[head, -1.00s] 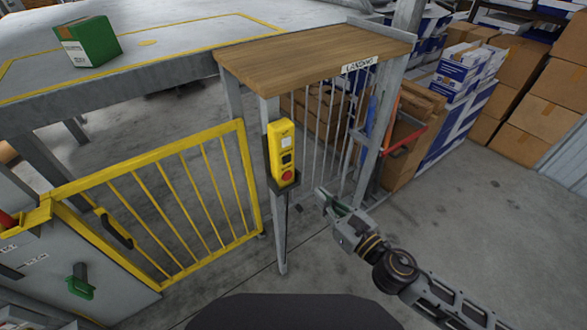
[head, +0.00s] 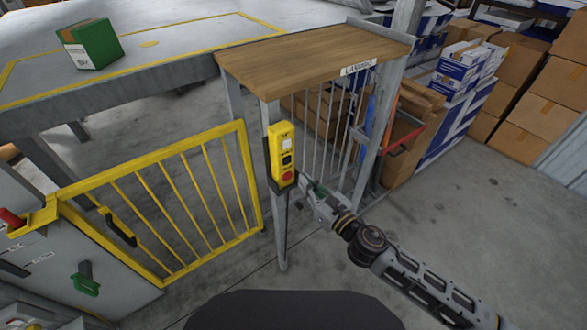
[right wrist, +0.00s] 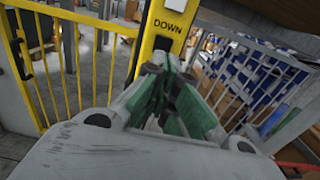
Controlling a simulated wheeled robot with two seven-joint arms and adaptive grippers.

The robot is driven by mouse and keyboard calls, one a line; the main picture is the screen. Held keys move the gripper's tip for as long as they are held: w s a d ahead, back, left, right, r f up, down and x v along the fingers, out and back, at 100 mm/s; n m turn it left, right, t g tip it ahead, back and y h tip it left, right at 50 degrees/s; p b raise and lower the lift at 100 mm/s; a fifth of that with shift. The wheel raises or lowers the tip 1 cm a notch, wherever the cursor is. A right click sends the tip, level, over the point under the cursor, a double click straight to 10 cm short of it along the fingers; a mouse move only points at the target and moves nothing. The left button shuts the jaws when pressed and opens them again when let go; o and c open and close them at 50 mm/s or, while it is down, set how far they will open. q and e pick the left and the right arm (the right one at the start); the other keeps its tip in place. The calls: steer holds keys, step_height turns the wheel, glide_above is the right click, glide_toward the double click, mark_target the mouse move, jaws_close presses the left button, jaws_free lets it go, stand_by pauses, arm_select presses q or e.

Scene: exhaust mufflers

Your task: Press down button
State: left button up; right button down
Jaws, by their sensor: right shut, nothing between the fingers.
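A yellow control box (head: 278,149) hangs on a grey post below the wooden landing top. Its face bears a white button (head: 286,141) at the top, a black button (head: 287,160) in the middle and a red button (head: 287,177) at the bottom. In the right wrist view a label reading DOWN (right wrist: 169,27) shows on the yellow panel, and my fingers cover the part below it. My right gripper (head: 304,183) is shut and empty, close to the box's lower right side; I cannot tell whether it touches. It also shows in the right wrist view (right wrist: 164,66). My left gripper is out of view.
A yellow barred gate (head: 165,205) stands left of the post. A wooden landing top (head: 310,58) overhangs the box. A green box (head: 90,44) sits on the grey platform (head: 170,65). Cartons (head: 460,110) are stacked at right. The floor at right is clear.

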mark_target(288, 165)
steer(key=shift+p+x, duration=0.75)
steer(key=shift+x, duration=2.45)
